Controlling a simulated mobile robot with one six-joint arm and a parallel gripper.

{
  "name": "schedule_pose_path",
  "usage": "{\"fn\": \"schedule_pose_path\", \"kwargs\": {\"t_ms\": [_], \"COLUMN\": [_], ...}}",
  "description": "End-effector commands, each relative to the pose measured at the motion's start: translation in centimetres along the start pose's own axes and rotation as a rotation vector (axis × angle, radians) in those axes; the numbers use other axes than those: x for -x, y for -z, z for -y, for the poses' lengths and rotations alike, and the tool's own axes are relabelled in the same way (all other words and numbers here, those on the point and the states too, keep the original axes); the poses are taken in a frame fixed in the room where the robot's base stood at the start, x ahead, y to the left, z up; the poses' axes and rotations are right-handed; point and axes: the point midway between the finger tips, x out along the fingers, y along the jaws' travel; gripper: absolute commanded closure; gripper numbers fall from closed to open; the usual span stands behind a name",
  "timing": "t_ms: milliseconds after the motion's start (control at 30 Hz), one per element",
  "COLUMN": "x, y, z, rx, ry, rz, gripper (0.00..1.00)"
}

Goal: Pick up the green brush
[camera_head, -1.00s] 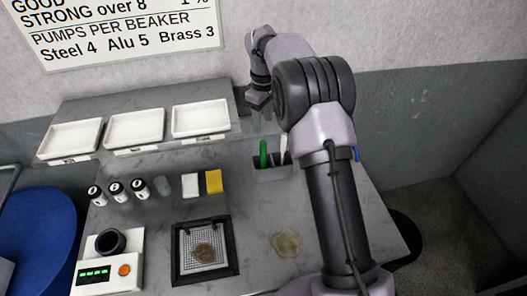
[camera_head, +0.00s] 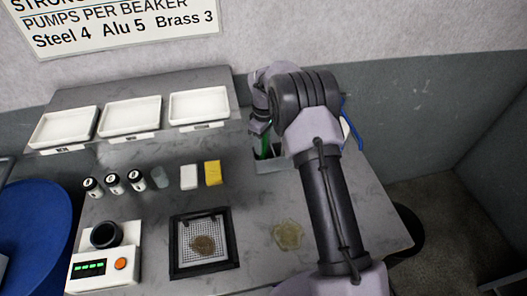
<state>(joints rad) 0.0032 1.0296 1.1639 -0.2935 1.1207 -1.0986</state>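The green brush (camera_head: 265,149) stands upright in a small grey holder (camera_head: 268,167) at the back right of the bench. Only part of its green handle shows, because my arm covers its surroundings. My gripper (camera_head: 259,130) is at the top of the brush, pointing down. Its fingers are small and partly hidden, so I cannot tell whether they are open or shut, or whether they touch the brush.
Three white trays (camera_head: 130,116) stand along the back. Several small bottles (camera_head: 113,182), a white block (camera_head: 189,177) and a yellow block (camera_head: 212,173) are left of the holder. A framed mesh (camera_head: 174,258), a yellowish puddle (camera_head: 288,235) and a device with a button (camera_head: 104,270) are in front.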

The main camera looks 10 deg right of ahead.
Motion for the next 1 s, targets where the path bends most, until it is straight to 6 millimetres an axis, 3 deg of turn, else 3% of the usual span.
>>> {"fn": "schedule_pose_path", "kwargs": {"t_ms": [33,200,567,667,900,1000], "x": [0.0,0.0,0.8,3.4,12.2,15.0], "y": [0.0,0.0,0.0,0.1,0.1,0.1], "z": [0.0,0.0,0.0,0.0,0.1,0.1], "rx": [0.0,0.0,0.0,0.001,0.0,-0.001], "ry": [0.0,0.0,-0.001,-0.003,-0.003,-0.002], "rz": [0.0,0.0,-0.001,-0.002,-0.003,-0.002], "gripper": [0.68,1.0,1.0,1.0,1.0,1.0]}}
